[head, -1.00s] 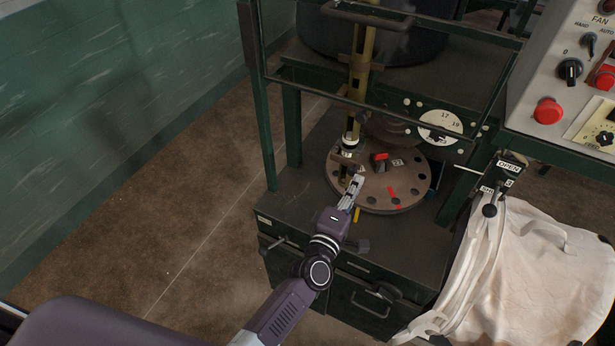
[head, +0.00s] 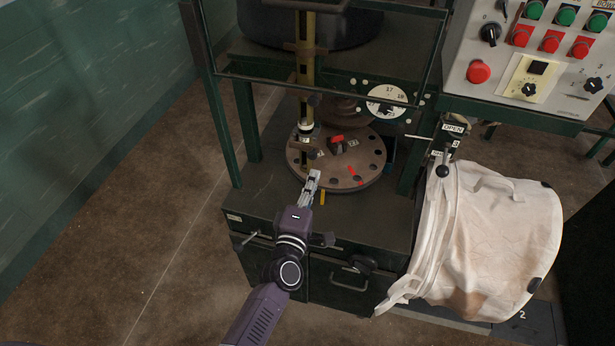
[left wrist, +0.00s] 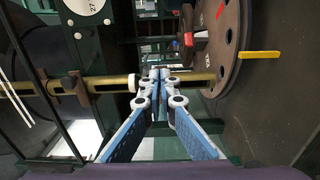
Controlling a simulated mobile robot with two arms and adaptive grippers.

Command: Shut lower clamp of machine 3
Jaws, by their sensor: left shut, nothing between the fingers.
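A lever with a black ball knob (head: 442,171) stands beside OPEN (head: 453,128) and partly hidden SHUT labels, at the top of a white bag (head: 500,240). I cannot tell whether this is the lower clamp, and no number 3 is readable. My left gripper (head: 312,178) is shut and empty, at the near left edge of a round brown plate with holes (head: 375,160). In the left wrist view its fingertips (left wrist: 160,74) meet in front of a brass post (left wrist: 105,84). The lever is well to the gripper's right. My right gripper is out of view.
The plate sits on a dark green cabinet (head: 275,215) with a drawer handle (head: 350,280). A frame bar and post stand above it. A control panel (head: 550,60) with red and green buttons is at upper right. A floor plate marked 2 (head: 525,325) is at lower right. The left floor is clear.

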